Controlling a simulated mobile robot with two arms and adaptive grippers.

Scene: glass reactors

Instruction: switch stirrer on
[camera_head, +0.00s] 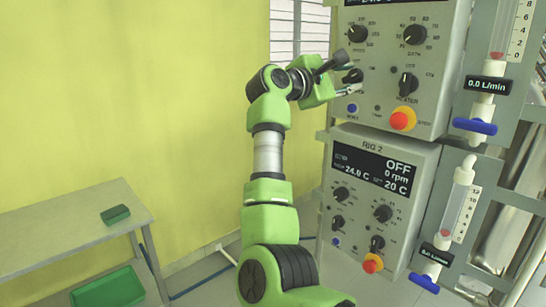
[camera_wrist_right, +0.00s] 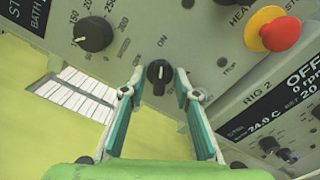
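A black rotary knob (camera_wrist_right: 158,72) sits on the grey front panel of the upper rig, with a label "ON" beside it. In the head view the same knob (camera_head: 352,76) is partly behind my right gripper (camera_head: 346,80). In the right wrist view my right gripper (camera_wrist_right: 156,88) is open, its two fingers on either side of the knob with gaps left and right. I cannot tell whether the fingertips reach past the knob's face. The knob's setting is too small to read surely. My left gripper is not in view.
The upper rig (camera_head: 436,108) also has other black knobs and a red-yellow stop button (camera_head: 402,120). Rig 2 (camera_head: 345,160) below reads OFF and 0 rpm. Flow meters (camera_head: 458,205) stand at the right. A grey bench (camera_head: 65,235) with green trays is at the left.

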